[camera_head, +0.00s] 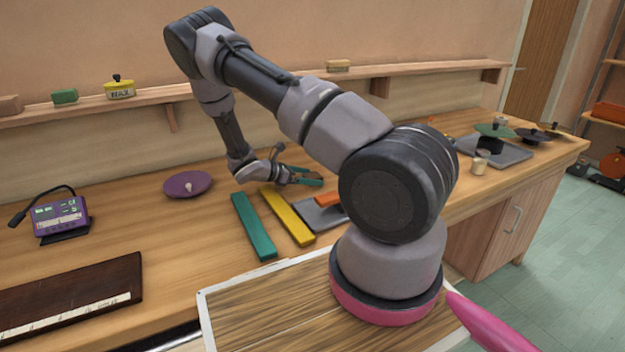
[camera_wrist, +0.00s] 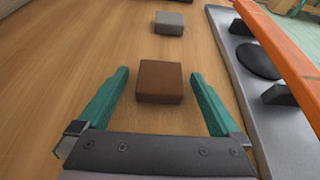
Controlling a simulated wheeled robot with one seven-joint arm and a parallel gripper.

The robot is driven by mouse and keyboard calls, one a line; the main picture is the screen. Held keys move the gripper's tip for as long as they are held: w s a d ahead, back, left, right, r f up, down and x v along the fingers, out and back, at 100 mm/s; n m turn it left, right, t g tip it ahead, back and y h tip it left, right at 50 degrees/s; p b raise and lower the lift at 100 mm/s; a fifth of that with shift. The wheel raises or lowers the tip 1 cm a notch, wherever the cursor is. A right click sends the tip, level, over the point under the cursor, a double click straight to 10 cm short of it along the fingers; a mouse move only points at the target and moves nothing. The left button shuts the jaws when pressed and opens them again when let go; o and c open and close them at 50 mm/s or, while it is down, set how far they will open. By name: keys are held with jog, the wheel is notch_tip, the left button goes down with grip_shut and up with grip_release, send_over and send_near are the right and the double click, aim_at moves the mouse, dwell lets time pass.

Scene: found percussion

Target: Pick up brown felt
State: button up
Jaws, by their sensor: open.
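The brown felt (camera_wrist: 160,82) is a small brown block lying on the wooden bench in the wrist view. My gripper (camera_wrist: 159,80) is open, with its two teal fingers on either side of the felt and apart from it. In the head view my gripper (camera_head: 300,178) is low over the bench, beyond the yellow bar. I cannot make out the brown felt in the head view, where my arm covers part of that area.
A grey block (camera_wrist: 169,23) lies beyond the felt. A grey tray (camera_wrist: 226,50) with an orange bar (camera_wrist: 280,45) stands close on the right. Teal (camera_head: 253,226) and yellow (camera_head: 287,217) bars and a purple disc (camera_head: 188,184) lie on the bench (camera_head: 165,245).

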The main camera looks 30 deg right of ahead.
jog(key=c, duration=1.3)
jog(key=shift+c, duration=0.2)
jog(key=shift+r, duration=0.15)
